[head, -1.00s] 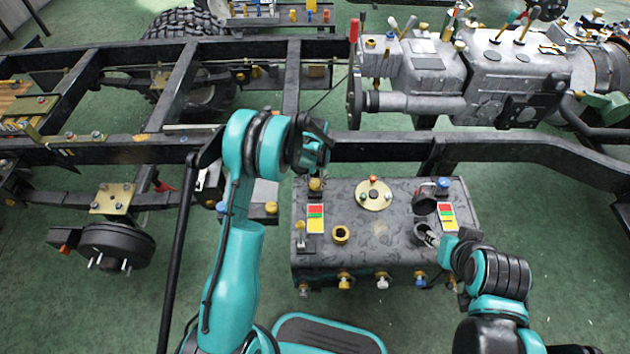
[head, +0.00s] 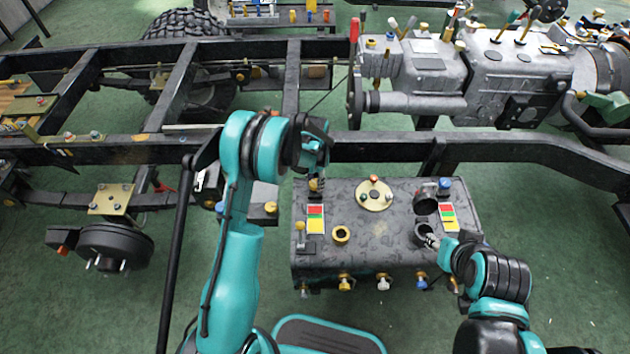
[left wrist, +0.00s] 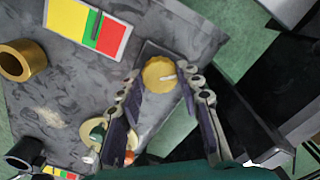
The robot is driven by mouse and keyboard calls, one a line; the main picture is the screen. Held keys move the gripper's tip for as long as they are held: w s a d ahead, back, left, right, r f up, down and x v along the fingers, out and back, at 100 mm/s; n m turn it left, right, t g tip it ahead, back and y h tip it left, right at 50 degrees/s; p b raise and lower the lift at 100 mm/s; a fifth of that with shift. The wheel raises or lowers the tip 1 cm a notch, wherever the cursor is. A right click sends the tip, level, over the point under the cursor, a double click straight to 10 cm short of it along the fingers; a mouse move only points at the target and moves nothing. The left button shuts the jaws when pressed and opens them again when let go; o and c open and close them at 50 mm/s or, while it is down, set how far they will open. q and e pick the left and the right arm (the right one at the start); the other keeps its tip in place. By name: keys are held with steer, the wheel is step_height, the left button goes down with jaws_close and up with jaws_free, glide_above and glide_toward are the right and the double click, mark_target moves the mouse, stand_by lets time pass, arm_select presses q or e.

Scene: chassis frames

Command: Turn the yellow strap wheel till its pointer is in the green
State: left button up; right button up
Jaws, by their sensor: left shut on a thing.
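The yellow strap wheel (left wrist: 159,73) is a round knob with a white mark, at the corner of the dark box. It also shows in the head view (head: 316,185) under my left gripper. My left gripper (left wrist: 168,82) has its two fingers on either side of the wheel and is shut on it. Beside it is a yellow, green and red scale (left wrist: 112,38), also in the head view (head: 315,212).
The dark box (head: 380,245) carries a second coloured scale (head: 448,217), a brass ring (head: 341,235) and a round brass plate (head: 374,195). A black frame rail (head: 390,147) runs behind it.

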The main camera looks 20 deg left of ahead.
mark_target(315, 183)
arm_select(q)
steer(key=o, duration=1.2)
steer(key=shift+c, duration=0.2)
step_height(315, 183, up, 12)
